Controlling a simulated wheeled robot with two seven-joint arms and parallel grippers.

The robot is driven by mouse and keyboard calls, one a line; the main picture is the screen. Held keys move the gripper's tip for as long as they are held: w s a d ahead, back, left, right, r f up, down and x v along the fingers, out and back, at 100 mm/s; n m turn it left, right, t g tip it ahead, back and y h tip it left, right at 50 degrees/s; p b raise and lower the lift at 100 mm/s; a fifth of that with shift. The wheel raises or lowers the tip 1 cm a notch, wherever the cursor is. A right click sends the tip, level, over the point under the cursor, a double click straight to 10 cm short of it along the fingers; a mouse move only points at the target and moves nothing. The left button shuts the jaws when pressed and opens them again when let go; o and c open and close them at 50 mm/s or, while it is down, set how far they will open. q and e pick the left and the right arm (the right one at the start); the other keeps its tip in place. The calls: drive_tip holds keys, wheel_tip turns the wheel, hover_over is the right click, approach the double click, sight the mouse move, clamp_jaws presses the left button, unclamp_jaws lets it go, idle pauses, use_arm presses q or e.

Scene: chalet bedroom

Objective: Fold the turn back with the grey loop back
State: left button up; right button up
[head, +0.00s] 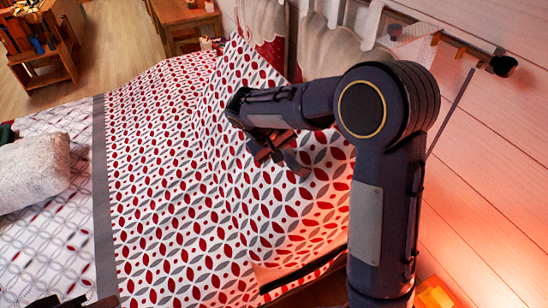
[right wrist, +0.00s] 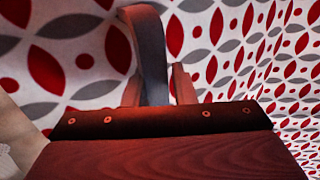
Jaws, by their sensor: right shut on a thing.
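The turn back (head: 165,190) is white cloth with red and grey leaf shapes. It has a grey band (head: 103,190) along its left edge. Its right part is raised in a slanting sheet around my right gripper (head: 268,150). In the right wrist view the grey loop (right wrist: 150,50) stands between the two fingers, and my right gripper (right wrist: 158,90) is shut on it. The cloth lies close behind the fingers. Dark tips at the bottom left of the head view look like my left gripper (head: 72,301); its jaws cannot be made out.
A white, fluffy rolled thing (head: 35,170) lies on the bed at the left. Wooden furniture (head: 40,45) stands at the top left, and a small wooden table (head: 187,20) at the top. A pale plank wall (head: 490,160) bounds the right side.

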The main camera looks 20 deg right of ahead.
drive_tip(key=shift+s+a+r, duration=0.1)
drive_tip(key=shift+s+a, duration=0.1)
drive_tip(key=shift+a, duration=0.65)
drive_tip(key=shift+c, duration=0.3)
drive_tip(key=a+r, duration=0.1)
drive_tip(key=a, duration=0.1)
drive_tip(key=a+p, duration=0.1)
drive_tip(key=a, duration=0.2)
drive_tip(key=a+r+p, duration=0.1)
drive_tip(key=a, duration=0.1)
drive_tip(key=shift+s+a+r, duration=0.25)
drive_tip(key=shift+r, duration=0.05)
drive_tip(key=shift+c, duration=0.7)
drive_tip(key=shift+a+r, duration=0.1)
drive_tip(key=shift+a, duration=0.2)
drive_tip(key=shift+r+p, duration=0.1)
drive_tip(key=shift+p, duration=0.2)
drive_tip(key=a+r+p, duration=0.1)
drive_tip(key=a+p, duration=0.1)
drive_tip(key=a, duration=0.6)
drive_tip(key=shift+a, duration=0.2)
drive_tip(key=shift+s+r, duration=0.1)
